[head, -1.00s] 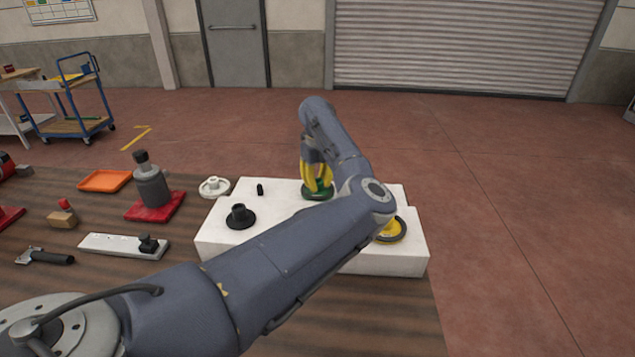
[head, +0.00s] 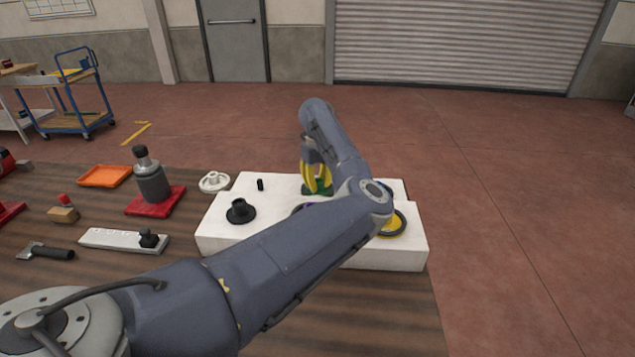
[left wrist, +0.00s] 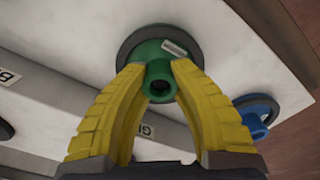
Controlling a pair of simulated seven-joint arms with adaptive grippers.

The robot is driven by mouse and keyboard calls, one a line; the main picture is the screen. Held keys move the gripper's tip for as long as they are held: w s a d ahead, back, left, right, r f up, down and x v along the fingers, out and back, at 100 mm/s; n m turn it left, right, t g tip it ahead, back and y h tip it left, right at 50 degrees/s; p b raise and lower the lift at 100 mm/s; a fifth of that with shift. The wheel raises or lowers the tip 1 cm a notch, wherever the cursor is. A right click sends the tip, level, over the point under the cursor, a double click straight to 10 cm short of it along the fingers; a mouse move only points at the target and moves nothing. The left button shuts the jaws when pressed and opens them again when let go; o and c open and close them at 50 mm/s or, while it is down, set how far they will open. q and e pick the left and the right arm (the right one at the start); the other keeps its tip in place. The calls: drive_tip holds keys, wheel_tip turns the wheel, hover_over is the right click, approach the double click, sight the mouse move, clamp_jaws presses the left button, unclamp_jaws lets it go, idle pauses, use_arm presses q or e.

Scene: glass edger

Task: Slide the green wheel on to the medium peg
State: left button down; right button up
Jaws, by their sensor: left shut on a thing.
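The green wheel (head: 318,190) is at the back of the white block (head: 222,235). In the left wrist view it shows a dark rim and a green hub (left wrist: 150,52) with a dark hole. My left gripper (head: 317,182) points down from above with its yellow fingers on either side of the hub, shut on it. The fingers also show in the left wrist view (left wrist: 158,72). I cannot tell whether the wheel rests on the block or is slightly raised. A short black upright peg (head: 260,185) stands left of it; I cannot tell which peg is the medium one. My right gripper is not in view.
A black flanged hub (head: 240,212), a partly hidden purple part (head: 299,208) and a yellow wheel (head: 395,223) are on the block. A blue wheel (left wrist: 258,110) is near the green one. A white wheel (head: 214,182) and a red-based stand (head: 155,200) are to the left.

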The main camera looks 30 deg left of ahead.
use_arm(q)
drive_tip(key=c, duration=1.2)
unclamp_jaws()
drive_tip(key=shift+o, duration=0.2)
drive_tip(key=shift+r, duration=0.1)
wheel_tip(320, 180, up, 12)
drive_tip(key=shift+a, duration=0.1)
